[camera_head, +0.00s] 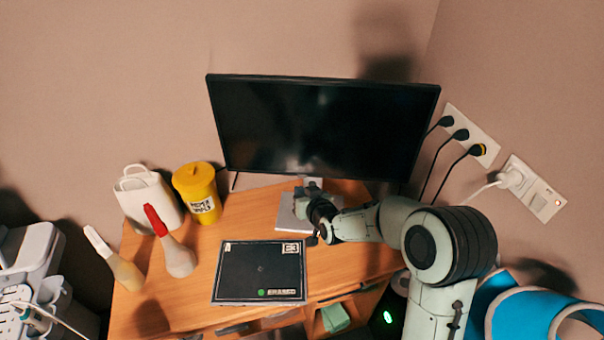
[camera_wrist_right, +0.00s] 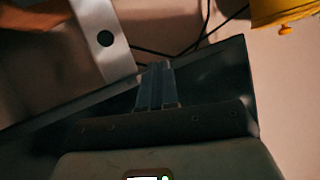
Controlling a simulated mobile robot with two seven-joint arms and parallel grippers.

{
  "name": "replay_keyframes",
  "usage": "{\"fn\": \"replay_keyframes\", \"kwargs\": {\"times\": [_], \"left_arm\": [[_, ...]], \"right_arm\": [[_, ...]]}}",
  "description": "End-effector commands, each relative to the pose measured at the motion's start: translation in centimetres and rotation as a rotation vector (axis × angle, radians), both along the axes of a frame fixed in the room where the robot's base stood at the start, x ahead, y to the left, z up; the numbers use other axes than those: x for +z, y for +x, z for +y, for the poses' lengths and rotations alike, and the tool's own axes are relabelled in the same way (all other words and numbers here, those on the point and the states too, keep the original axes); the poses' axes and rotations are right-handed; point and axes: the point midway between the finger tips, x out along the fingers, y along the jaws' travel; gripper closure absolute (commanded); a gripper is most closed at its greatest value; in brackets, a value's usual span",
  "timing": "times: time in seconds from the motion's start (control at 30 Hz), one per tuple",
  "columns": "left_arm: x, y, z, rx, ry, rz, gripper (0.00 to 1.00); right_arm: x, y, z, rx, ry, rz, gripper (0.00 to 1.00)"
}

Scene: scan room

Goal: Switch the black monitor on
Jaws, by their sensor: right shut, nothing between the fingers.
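The black monitor (camera_head: 320,125) stands at the back of the wooden desk, and its screen is dark. In the right wrist view its dark panel (camera_wrist_right: 215,75) lies behind my fingers. Its silver stand (camera_head: 290,212) also shows in the right wrist view (camera_wrist_right: 98,25), with a round dark hole. My right gripper (camera_head: 312,186) is shut and empty, just at the monitor's lower edge near the middle. Its fingers (camera_wrist_right: 155,75) are together in the right wrist view; whether they touch the monitor I cannot tell. No power button is clearly visible. My left gripper is not in view.
A yellow bin (camera_head: 198,192), a white container (camera_head: 148,197) and two bottles, one red-tipped (camera_head: 172,250), stand on the left of the desk. A black flat box (camera_head: 260,272) lies in front. Cables hang from wall sockets (camera_head: 472,135) at right.

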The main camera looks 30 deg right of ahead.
Motion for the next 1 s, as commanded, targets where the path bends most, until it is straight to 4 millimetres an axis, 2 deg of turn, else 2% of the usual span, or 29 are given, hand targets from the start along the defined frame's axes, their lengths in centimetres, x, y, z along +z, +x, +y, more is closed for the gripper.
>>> {"fn": "replay_keyframes", "kwargs": {"times": [0.3,1.0], "left_arm": [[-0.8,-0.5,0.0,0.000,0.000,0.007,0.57],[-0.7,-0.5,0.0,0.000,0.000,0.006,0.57]], "right_arm": [[-0.3,1.7,-1.3,0.000,0.001,0.001,1.00],[-0.2,1.8,-1.3,0.000,0.000,0.000,1.00]]}}
